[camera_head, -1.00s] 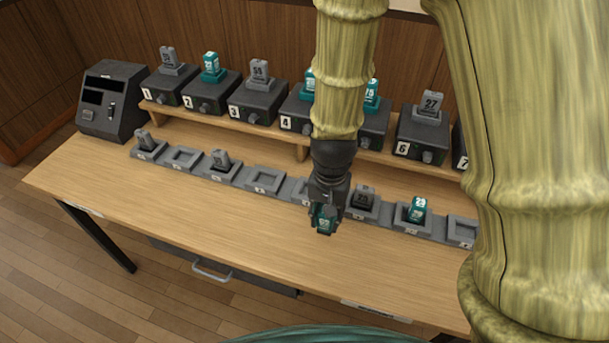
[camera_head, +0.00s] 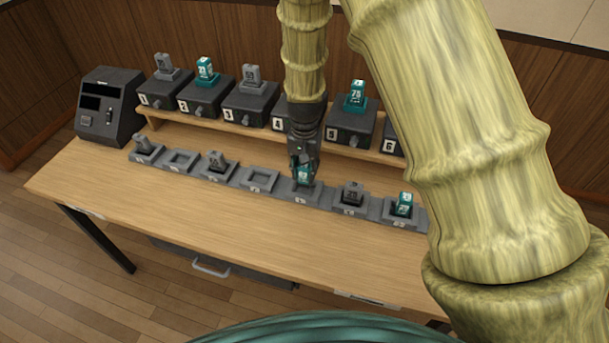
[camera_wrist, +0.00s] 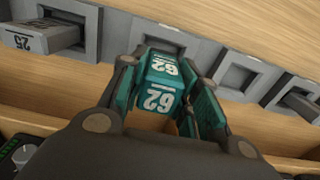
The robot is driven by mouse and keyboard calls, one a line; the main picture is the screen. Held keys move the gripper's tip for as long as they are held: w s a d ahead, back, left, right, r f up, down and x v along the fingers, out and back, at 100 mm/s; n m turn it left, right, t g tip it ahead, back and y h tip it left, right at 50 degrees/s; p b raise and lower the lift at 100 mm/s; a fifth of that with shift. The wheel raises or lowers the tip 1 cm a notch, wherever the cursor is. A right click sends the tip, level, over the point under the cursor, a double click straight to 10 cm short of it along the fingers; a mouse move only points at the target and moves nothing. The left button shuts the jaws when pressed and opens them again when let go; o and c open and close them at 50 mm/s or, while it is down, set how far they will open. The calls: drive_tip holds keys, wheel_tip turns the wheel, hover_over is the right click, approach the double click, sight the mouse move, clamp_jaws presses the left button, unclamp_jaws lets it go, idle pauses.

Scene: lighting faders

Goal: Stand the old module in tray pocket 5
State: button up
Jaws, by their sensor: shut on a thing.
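My gripper (camera_head: 303,172) is shut on a teal module (camera_wrist: 157,98) marked 62. It holds the module roughly upright over the fifth tray pocket (camera_head: 301,198) from the left. In the wrist view the module's far end overlaps that pocket (camera_wrist: 192,50). I cannot tell whether its foot is inside the pocket or just above it. The gripper hides part of the pocket and most of the module in the head view.
A grey module (camera_head: 352,193) stands in the pocket to the right, a teal one (camera_head: 404,205) beyond it. The pocket to the left (camera_head: 258,180) is empty. Numbered boxes (camera_head: 349,125) line the shelf behind. The table front (camera_head: 200,220) is clear.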

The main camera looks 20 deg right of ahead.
sight(305, 177)
drive_tip(key=shift+w+f, duration=0.2)
drive_tip(key=shift+s+f+p, duration=0.25)
drive_tip(key=shift+f+p, duration=0.2)
drive_tip(key=shift+f, duration=0.35)
drive_tip(key=shift+w+f, duration=0.1)
drive_tip(key=shift+f, duration=0.7)
drive_tip(key=shift+f, duration=0.15)
drive_tip(key=o, duration=1)
drive_tip(key=shift+r+b, duration=1.15)
drive_tip(key=shift+r, duration=5.05)
